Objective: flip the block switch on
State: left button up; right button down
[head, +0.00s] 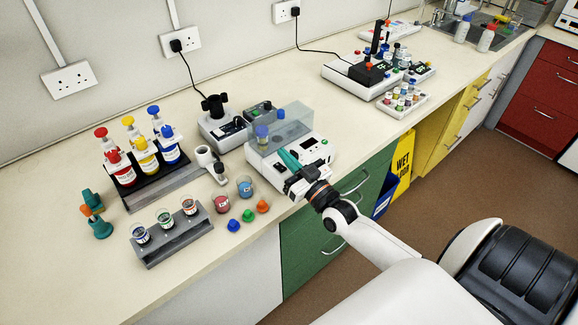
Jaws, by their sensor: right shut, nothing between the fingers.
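A white block unit (262,172) with a clear cover (284,122) stands near the front edge of the bench, in the middle of the head view. Its front panel has a dark display (309,142) and small dark and green controls on its right side. My right gripper (286,156) has teal fingers and is shut and empty. It reaches over the unit's front, with its fingertips close to the lower edge of the clear cover. I cannot tell whether they touch the unit. The gripper hides part of the front panel, and the switch's position cannot be made out. My left gripper is not in view.
A grey device (221,132) stands behind the unit. Coloured bottles on a dark stand (132,191), a grey tube rack (178,236), small beakers and coloured caps are to the left. More instruments (345,78) stand farther right. The bench between is clear.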

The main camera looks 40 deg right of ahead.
aim_at(280, 167)
jog(key=f, duration=0.4)
jog(key=shift+s, duration=0.4)
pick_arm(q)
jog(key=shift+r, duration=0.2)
